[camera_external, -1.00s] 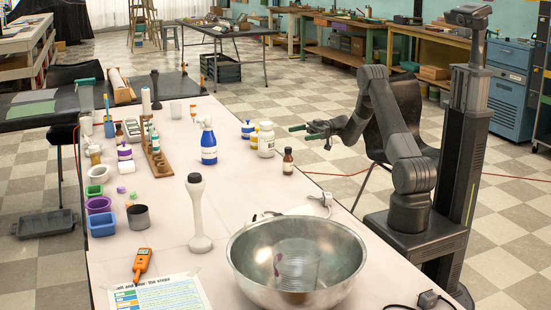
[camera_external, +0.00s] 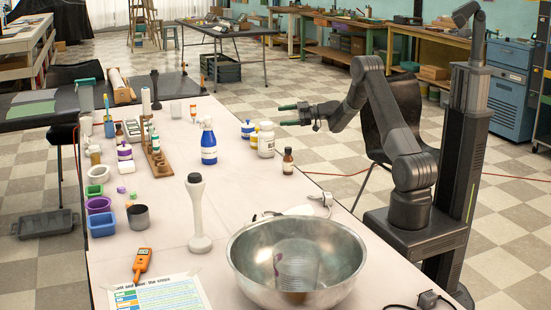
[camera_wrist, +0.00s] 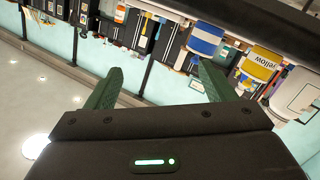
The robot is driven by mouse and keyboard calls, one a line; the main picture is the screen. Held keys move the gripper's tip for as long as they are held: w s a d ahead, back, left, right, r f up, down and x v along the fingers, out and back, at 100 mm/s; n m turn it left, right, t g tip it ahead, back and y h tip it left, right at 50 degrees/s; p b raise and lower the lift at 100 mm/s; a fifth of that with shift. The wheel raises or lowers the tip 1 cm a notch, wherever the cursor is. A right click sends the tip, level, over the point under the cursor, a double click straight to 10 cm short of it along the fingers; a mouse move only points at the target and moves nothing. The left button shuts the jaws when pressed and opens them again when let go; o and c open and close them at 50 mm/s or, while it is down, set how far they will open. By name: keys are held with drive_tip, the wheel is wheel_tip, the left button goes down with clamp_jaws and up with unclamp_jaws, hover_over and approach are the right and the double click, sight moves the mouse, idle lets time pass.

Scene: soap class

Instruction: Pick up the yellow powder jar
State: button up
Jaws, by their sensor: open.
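The yellow powder jar (camera_external: 254,135) stands on the pale table, partly hidden behind a larger white jar (camera_external: 266,141) in the external view. In the wrist view the yellow jar (camera_wrist: 261,64) shows at the upper right, tilted by the camera angle, with a yellow label. A jar with a blue label (camera_wrist: 206,40) is beside it, and a white jar (camera_wrist: 298,92) is on its other side. My gripper (camera_external: 284,115) is open and empty, its green fingers apart. It is right of the jars in the external view, above the table's right edge.
A large metal bowl (camera_external: 345,268) is at the front. The table's middle is mostly clear.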

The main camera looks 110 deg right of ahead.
drive_tip(key=s+d+r+m+g+h+p, duration=0.25)
drive_tip(key=d+r+m+g+h, duration=0.25)
drive_tip(key=d+r+g+h, duration=0.4)
drive_tip(key=n+g+y+p, duration=0.2)
drive_tip(key=n+y+p, duration=0.1)
drive_tip(key=y, duration=1.1)
approach(257, 141)
drive_tip(key=d+f, duration=0.1)
drive_tip(key=f, duration=0.1)
drive_tip(key=d+f, duration=0.2)
drive_tip(key=shift+s+f, duration=0.1)
drive_tip(key=shift+f, duration=0.1)
drive_tip(key=shift+w+x, duration=0.25)
drive_tip(key=shift+x, duration=2.4)
drive_tip(key=shift+r, duration=0.15)
drive_tip(key=c, duration=1.5)
